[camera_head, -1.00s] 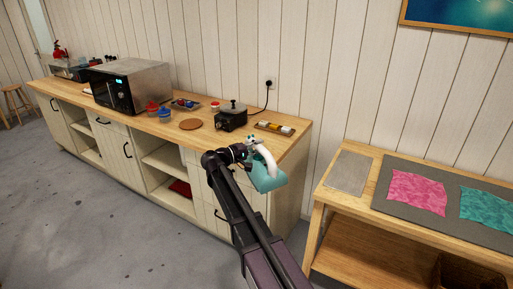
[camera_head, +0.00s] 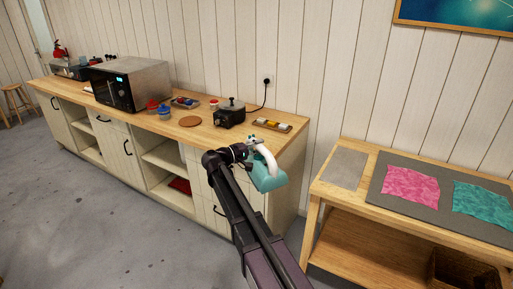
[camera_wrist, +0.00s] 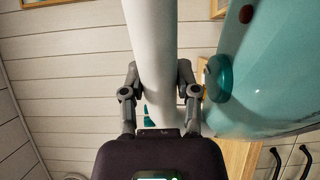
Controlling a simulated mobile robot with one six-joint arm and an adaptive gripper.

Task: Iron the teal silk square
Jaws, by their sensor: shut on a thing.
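My gripper (camera_wrist: 158,95) is shut on the white handle (camera_wrist: 153,45) of a teal iron, whose body (camera_wrist: 265,75) fills the right of the wrist view. In the head view the iron (camera_head: 268,177) hangs in the air in front of the counter's right end. The teal silk square (camera_head: 484,203) lies wrinkled on the right of a grey mat (camera_head: 425,217) on the low wooden table. A pink silk square (camera_head: 410,187) lies wrinkled to its left on the same mat. The iron is apart from both squares.
A light grey plate (camera_head: 345,168) lies on the table's left end. The counter (camera_head: 215,130) holds a microwave (camera_head: 130,84), a black box-shaped device (camera_head: 231,114) with a cord to the wall, a round cork mat (camera_head: 190,121) and small jars. A basket (camera_head: 460,272) stands under the table. A gap separates counter and table.

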